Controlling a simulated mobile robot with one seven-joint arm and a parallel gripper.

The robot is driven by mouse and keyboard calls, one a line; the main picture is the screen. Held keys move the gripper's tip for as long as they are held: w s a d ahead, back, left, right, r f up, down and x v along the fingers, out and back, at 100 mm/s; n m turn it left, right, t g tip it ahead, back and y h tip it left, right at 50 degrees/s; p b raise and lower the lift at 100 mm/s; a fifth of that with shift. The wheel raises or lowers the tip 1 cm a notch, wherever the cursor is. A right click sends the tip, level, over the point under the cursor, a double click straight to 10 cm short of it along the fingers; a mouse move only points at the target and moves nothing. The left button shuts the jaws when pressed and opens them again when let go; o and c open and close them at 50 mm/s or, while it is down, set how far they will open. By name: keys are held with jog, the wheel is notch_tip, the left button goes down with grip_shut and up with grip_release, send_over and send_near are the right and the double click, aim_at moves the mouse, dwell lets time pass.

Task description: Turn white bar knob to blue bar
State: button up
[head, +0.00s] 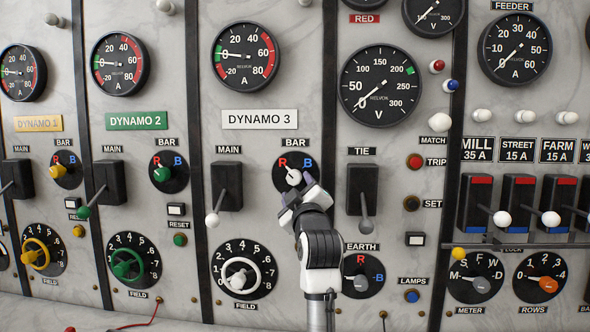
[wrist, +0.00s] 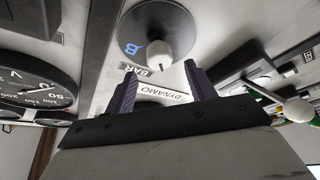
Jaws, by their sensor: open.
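The white bar knob (head: 293,177) sits on a round black dial under the DYNAMO 3 plate (head: 259,119). A red R (head: 283,162) is at the dial's upper left and the blue B (head: 308,163) at its upper right. The knob seems to lean toward R, but its pointer is hard to read. My gripper (head: 297,189) is just in front of the dial, below the knob. In the wrist view, the knob (wrist: 158,50) stands ahead of the gap between my two open fingers (wrist: 160,72), with B beside it. The fingers look apart from it.
A black lever switch (head: 227,184) is left of the dial, and the TIE lever (head: 362,190) is right of it. A white field handwheel (head: 240,277) is below left. The EARTH knob (head: 361,282) is below right, beside my arm.

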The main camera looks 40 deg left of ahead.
aim_at(294, 180)
jog(key=p+x, duration=0.2)
jog(key=x, duration=0.4)
jog(key=shift+w+a+r+p, duration=0.1)
jog(key=shift+w+a+p, duration=0.15)
jog(key=shift+p, duration=0.05)
jog(key=shift+c, duration=0.4)
jog(key=c, duration=0.9)
